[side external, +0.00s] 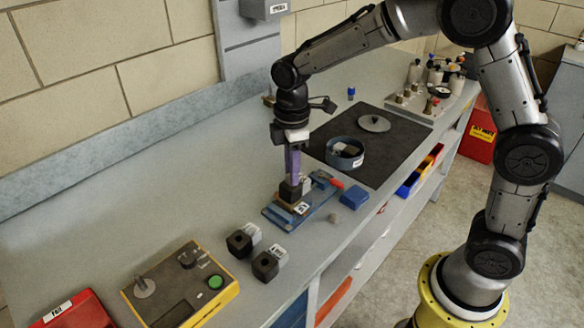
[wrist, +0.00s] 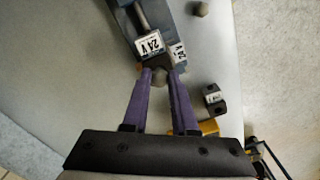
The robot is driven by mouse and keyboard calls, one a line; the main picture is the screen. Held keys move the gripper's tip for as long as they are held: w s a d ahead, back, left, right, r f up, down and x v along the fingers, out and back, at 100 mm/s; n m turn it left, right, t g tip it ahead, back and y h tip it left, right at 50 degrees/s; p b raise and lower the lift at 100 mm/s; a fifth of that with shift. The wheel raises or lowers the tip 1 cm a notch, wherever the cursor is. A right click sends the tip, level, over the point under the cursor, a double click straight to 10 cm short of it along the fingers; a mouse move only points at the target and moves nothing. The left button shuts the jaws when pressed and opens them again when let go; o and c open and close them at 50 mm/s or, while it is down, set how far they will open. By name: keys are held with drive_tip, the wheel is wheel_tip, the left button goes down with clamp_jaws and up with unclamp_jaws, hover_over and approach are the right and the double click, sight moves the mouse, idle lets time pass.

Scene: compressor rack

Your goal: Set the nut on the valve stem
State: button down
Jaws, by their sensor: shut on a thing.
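My gripper (side external: 292,178) has its purple fingers pointing down over the blue valve fixture (side external: 323,205). A black coil block (side external: 288,192) stands on the fixture directly under the fingertips. Its white 24 V label (wrist: 150,45) shows in the wrist view, just past the fingertips. The valve stem is hidden by the fingers and the block, so I cannot tell whether the nut touches it.
Two loose black coils (side external: 243,240) (side external: 269,263) stand in front of the fixture. A small grey piece (side external: 335,217) and a blue block (side external: 354,198) lie to its right. A round blue dish (side external: 345,160) sits on the dark mat. A yellow tester box (side external: 178,286) is at front left.

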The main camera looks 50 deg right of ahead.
drive_tip(key=shift+f, duration=0.2)
idle(0.4)
drive_tip(key=shift+c, duration=1.1)
unclamp_jaws()
drive_tip(key=shift+r, duration=0.1)
drive_tip(key=shift+r, duration=3.4)
